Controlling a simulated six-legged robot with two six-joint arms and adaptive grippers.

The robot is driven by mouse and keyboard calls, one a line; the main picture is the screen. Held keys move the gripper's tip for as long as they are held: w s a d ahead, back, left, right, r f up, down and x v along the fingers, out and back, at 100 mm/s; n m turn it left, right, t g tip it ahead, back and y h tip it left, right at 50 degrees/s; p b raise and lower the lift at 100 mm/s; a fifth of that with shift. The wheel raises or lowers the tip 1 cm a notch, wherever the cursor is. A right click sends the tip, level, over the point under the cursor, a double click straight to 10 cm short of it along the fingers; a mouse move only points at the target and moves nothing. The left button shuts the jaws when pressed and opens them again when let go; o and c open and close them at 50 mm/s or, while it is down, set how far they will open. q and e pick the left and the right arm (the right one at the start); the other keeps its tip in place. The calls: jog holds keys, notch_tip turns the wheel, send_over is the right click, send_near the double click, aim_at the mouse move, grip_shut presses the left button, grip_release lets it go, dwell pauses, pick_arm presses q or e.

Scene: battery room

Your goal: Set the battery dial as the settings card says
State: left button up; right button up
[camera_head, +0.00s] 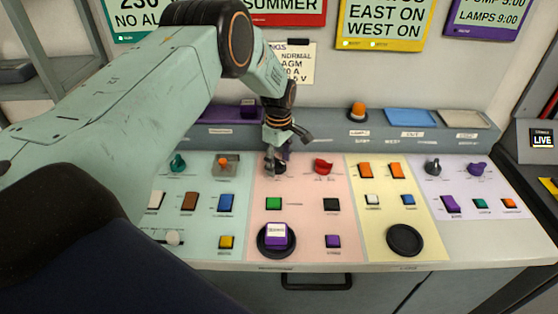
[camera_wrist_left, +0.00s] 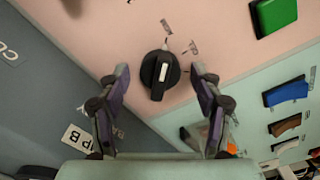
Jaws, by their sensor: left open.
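The battery dial (camera_wrist_left: 159,78) is a black knob with a white mark on the pink panel in the left wrist view. Small labels sit near it, too blurred and turned to read. My left gripper (camera_wrist_left: 160,72) is open, with one finger on either side of the dial; I cannot tell whether they touch it. In the head view my left gripper (camera_head: 277,158) is low over the pink panel and largely hides the dial. My right gripper is not in view.
A red knob (camera_head: 323,166) stands right of my left gripper. A green button (camera_head: 273,203) and a black button (camera_head: 331,204) lie in front. A purple-and-white block (camera_head: 276,234) sits on a round black base. An orange beacon (camera_head: 357,110) stands on the ledge behind.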

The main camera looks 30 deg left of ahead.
aim_at(279, 160)
pick_arm(q)
notch_tip(279, 160, up, 12)
dwell(0.5)
dwell(0.5)
